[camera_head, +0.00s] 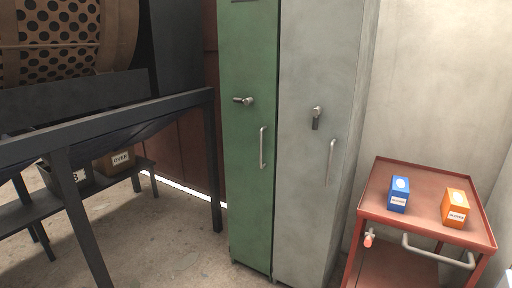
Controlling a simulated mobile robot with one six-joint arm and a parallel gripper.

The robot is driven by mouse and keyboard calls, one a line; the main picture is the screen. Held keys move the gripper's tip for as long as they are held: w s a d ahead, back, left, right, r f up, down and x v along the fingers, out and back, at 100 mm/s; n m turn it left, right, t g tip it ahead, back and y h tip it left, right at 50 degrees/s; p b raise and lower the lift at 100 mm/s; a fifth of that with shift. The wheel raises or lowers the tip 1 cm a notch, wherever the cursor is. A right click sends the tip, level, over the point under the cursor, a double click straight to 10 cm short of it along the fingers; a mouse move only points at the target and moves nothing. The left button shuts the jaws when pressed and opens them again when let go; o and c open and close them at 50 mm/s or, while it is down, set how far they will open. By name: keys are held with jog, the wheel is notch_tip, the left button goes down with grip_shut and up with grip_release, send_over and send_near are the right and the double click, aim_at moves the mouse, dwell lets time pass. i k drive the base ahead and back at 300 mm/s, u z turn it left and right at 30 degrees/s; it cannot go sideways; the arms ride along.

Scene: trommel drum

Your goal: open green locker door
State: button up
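The green locker door (250,190) stands at the middle of the head view, tall and narrow, and looks shut. A dark-tipped turn handle (243,100) sits on its upper part and lies about level. A pale vertical pull handle (262,148) is below it, near the door's right edge. A grey locker door (305,210) adjoins it on the right, with its own turn handle (316,118) hanging down and a pull handle (331,162). My gripper is not in view.
A red cart (425,220) with a blue box (398,194) and an orange box (455,208) stands at the right. A dark metal frame (66,200) under the perforated drum (60,40) stands at the left. Floor (180,255) before the green locker looks clear.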

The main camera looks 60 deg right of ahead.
aim_at(248, 30)
jog(key=z, duration=0.05)
jog(key=i, duration=0.95)
jog(key=u, duration=0.15)
jog(key=k, duration=0.85)
jog(key=z, duration=0.15)
jog(key=i, duration=0.5)
